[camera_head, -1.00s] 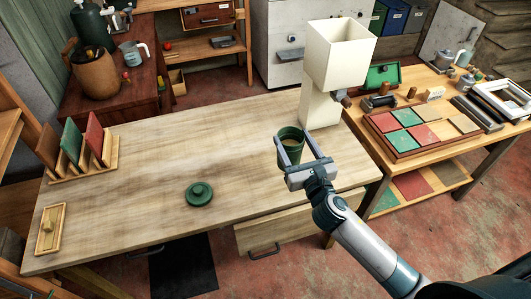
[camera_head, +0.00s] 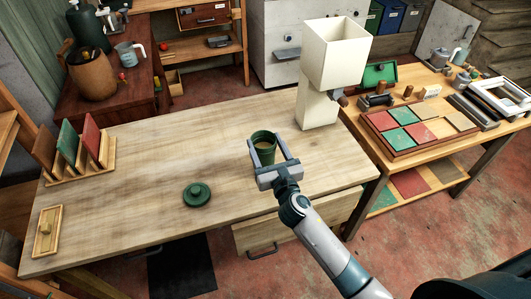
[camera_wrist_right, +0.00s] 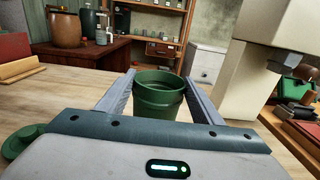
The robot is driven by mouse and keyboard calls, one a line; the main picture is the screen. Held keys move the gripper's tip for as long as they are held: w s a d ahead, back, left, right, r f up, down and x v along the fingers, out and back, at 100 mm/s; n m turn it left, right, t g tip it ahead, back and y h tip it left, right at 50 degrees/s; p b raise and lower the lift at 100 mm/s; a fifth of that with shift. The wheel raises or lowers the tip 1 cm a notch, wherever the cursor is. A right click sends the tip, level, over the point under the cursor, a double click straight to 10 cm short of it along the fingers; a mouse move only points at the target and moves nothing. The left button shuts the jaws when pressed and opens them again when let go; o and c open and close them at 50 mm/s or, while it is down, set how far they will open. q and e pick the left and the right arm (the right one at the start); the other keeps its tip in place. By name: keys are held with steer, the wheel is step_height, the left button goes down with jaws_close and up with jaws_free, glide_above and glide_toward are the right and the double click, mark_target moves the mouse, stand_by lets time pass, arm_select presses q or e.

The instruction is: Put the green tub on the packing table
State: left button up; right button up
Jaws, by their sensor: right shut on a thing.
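The tub also shows in the right wrist view (camera_wrist_right: 158,95), between both fingers. It is over the wooden table (camera_head: 150,150); I cannot tell whether its base touches the top. A round green lid (camera_head: 197,194) with a knob lies on the table to the left of the tub. My left gripper is not in view.
A cream hopper-topped dispenser (camera_head: 318,100) stands at the table's right rear. A rack of coloured boards (camera_head: 80,150) and a small wooden tray (camera_head: 48,232) are on the left. A side table with coloured tiles (camera_head: 412,130) stands right. The table's middle is clear.

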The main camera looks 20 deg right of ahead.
mark_target(267, 157)
steer(key=shift+f+b, duration=0.45)
steer(key=shift+f, duration=1.4)
steer(key=shift+f, duration=0.2)
steer(key=o, duration=2)
steer(key=shift+s+r, duration=0.1)
steer(key=shift+r, duration=0.05)
steer(key=s+b, duration=0.2)
steer(key=s, duration=1)
steer(key=shift+d, duration=0.15)
